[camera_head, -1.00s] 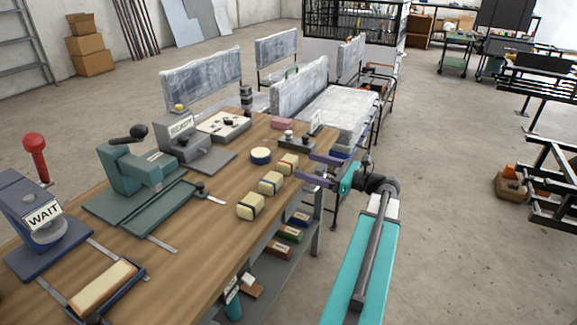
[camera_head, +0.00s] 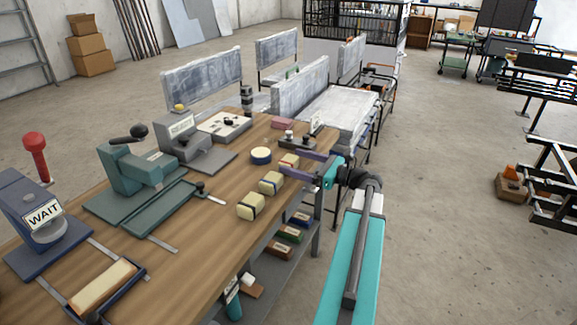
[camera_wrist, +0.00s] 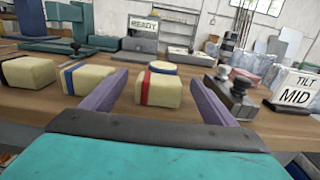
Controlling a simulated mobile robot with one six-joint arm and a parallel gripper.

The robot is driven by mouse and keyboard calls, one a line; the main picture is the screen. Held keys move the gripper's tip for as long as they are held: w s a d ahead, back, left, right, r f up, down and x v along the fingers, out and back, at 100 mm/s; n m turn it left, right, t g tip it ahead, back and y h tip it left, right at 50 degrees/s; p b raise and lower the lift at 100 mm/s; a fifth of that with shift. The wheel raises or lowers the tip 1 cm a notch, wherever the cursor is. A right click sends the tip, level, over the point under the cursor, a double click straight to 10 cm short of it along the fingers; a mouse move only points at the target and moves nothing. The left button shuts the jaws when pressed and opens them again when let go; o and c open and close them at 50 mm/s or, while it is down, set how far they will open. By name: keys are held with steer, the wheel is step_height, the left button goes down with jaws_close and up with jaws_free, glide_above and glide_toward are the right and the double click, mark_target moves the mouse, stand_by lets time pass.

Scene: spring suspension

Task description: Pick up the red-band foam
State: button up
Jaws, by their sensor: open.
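The red-band foam (camera_wrist: 158,88) is a pale cream block with a red strip near its left side. In the wrist view it sits on the table ahead of my gripper (camera_wrist: 152,90), between the two purple fingers, which stand apart. In the head view the red-band foam (camera_head: 289,160) is partly hidden by a finger of my gripper (camera_head: 302,163). The blue-band foam (camera_wrist: 86,78) stands just left of the left finger, and the black-band foam (camera_wrist: 28,73) is further left. My gripper is open and holds nothing.
A round blue-edged pad (camera_head: 261,155) lies behind the foams. Green and grey presses fill the table's left side.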

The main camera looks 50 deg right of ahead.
mark_target(289, 159)
steer(key=shift+x, duration=1.45)
steer(key=c, duration=1.1)
steer(key=shift+r, duration=0.2)
steer(key=shift+r+p, duration=0.5)
steer(key=shift+r, duration=4.35)
